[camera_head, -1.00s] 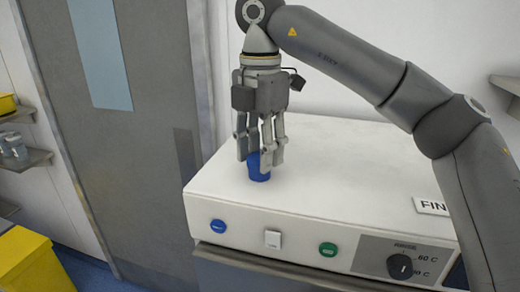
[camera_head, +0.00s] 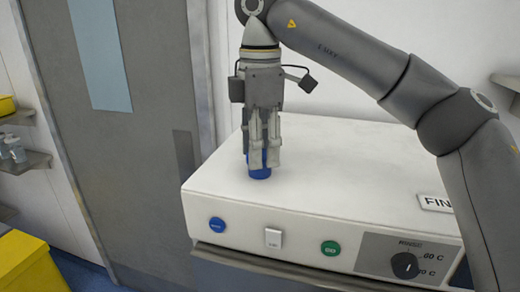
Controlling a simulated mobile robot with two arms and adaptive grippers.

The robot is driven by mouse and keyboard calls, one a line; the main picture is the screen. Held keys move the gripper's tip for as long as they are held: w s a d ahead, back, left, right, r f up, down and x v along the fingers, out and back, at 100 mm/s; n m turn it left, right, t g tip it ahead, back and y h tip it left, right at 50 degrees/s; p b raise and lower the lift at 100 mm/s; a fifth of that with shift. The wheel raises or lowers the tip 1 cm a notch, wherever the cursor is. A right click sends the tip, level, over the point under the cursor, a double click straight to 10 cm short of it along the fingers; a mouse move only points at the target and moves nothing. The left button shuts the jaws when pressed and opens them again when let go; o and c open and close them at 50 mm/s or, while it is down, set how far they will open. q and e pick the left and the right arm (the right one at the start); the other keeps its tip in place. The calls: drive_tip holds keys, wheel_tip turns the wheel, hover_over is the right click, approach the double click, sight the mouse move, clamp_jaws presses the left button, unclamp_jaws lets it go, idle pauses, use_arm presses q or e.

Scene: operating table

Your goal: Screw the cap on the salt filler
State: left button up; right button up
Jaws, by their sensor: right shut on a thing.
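A blue cap (camera_head: 260,172) is low on the white top of the machine (camera_head: 340,190), near its front left. My right gripper (camera_head: 263,162) points straight down and is shut on the blue cap, its fingers covering the cap's upper part. The filler opening is not visible; whether the cap is threaded on anything cannot be told. My left gripper is not in view.
The machine's front panel has a blue button (camera_head: 217,225), a white switch (camera_head: 273,238), a green button (camera_head: 330,248) and a black dial (camera_head: 404,265). A grey door (camera_head: 150,150) stands behind left. A yellow bin (camera_head: 30,265) is at the lower left. The machine top right of the gripper is clear.

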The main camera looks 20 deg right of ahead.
idle(0.3)
drive_tip(key=shift+m+b, duration=0.5)
drive_tip(key=shift+m, duration=1.3)
drive_tip(key=o, duration=1)
drive_tip(key=n, duration=0.2)
drive_tip(key=shift+r+n+p, duration=0.1)
drive_tip(key=shift+n+p, duration=0.2)
drive_tip(key=shift+p, duration=0.1)
drive_tip(key=n+p, duration=0.1)
drive_tip(key=n, duration=0.2)
drive_tip(key=shift+n, duration=0.7)
